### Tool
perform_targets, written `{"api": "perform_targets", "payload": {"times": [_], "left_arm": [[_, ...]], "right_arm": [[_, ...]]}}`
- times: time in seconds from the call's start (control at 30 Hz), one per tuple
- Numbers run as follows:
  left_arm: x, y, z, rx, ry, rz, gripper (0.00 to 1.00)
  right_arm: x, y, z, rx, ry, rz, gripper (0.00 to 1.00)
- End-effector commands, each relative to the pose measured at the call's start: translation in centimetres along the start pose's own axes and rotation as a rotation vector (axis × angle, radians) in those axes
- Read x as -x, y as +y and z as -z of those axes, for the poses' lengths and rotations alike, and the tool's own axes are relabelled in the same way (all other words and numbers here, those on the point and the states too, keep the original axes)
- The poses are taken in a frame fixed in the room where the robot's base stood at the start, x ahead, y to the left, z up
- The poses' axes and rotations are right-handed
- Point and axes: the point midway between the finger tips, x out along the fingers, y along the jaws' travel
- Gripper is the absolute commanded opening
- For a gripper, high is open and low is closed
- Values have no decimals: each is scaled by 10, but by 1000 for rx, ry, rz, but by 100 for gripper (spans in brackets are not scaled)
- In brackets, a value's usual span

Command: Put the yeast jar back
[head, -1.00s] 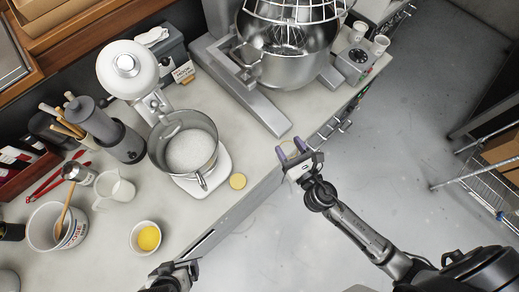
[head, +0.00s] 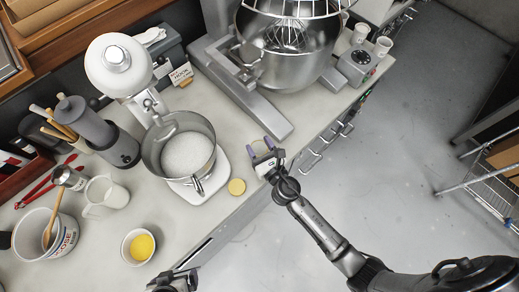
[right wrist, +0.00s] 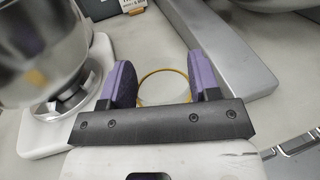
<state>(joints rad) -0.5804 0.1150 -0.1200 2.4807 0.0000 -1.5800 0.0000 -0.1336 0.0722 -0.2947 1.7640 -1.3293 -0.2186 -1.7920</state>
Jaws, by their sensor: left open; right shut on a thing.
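My right gripper (head: 262,149) is shut on a small clear jar with a yellow rim, probably the yeast jar (head: 261,147). It is over the counter's front edge area, right of the small stand mixer. In the right wrist view the jar's yellow rim (right wrist: 163,71) shows between the purple finger pads (right wrist: 163,84). A round yellow lid-like disc (head: 236,187) lies on the counter beside the stand mixer's base. My left gripper (head: 174,281) is open and empty at the bottom of the head view, partly cut off.
The stand mixer (head: 115,62) with its filled steel bowl (head: 180,150) stands left of the jar. A bowl of yellow contents (head: 139,247), a white jug (head: 106,195) and a tub (head: 48,232) crowd the left. Counter between the mixers is clear.

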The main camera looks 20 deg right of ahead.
Motion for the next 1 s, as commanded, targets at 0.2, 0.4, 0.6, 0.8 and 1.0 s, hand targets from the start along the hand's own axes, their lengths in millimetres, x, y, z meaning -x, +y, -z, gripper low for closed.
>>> {"api": "perform_targets", "payload": {"times": [0.2,0.4,0.6,0.8,1.0], "left_arm": [[-18,2,-6,3,-2,-2,97],[-16,1,-5,1,-1,-1,97],[-18,-1,-6,-6,-1,4,97],[-18,-3,-6,-10,-1,8,97],[-18,-2,-6,-10,-1,8,97]], "right_arm": [[0,0,21,-1,0,0,19],[0,0,19,-1,-1,0,19],[0,0,22,0,-1,0,60],[0,0,22,0,0,0,79],[0,0,22,0,0,0,82]]}}
